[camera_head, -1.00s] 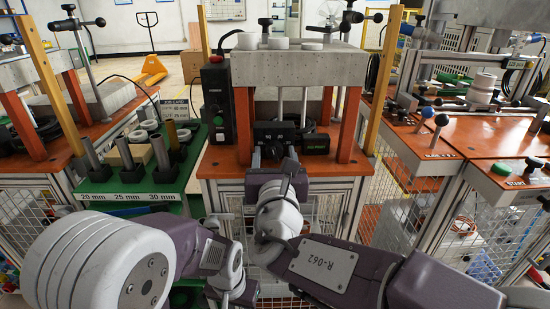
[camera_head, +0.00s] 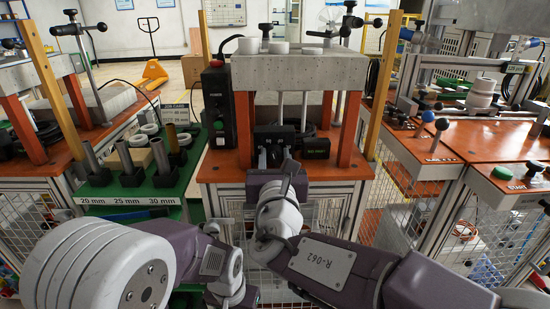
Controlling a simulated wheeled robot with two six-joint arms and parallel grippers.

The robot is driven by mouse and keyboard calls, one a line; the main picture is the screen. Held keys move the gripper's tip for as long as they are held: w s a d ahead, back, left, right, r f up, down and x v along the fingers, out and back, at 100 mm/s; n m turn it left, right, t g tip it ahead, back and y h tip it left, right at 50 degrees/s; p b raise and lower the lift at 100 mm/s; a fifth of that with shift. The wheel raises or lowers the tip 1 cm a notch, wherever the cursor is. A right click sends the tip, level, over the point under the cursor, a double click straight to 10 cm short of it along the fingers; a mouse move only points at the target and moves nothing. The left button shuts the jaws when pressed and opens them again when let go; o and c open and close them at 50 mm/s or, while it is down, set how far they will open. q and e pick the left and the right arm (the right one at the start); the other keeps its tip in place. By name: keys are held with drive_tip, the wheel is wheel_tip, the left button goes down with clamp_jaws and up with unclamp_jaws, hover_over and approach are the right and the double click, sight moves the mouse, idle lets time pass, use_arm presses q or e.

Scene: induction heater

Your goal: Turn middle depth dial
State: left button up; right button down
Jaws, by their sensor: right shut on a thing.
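The middle depth dial (camera_head: 275,133) is a dark block at the front of the central press, between its orange posts. Its front is mostly hidden by my right gripper (camera_head: 272,155). The right gripper reaches in from below and is shut on the dial; the exact finger contact is too small and dark to see. My left arm is folded at the lower left, and its gripper does not show.
A black control box (camera_head: 219,106) with a red button stands to the left. A green tray (camera_head: 110,189) with metal posts lies further left. The orange bench top (camera_head: 220,168) is narrow here.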

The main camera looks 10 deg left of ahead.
drive_tip(key=m+b, duration=0.3)
drive_tip(key=b, duration=0.2)
drive_tip(key=shift+f+m, duration=0.3)
drive_tip(key=shift+m, duration=0.1)
drive_tip(key=shift+d+r+m+b, duration=0.1)
drive_tip(key=shift+r+m+b, duration=0.1)
drive_tip(key=shift+m+b, duration=1.35)
drive_tip(key=c, duration=0.9)
unclamp_jaws()
drive_tip(key=shift+c, duration=0.2)
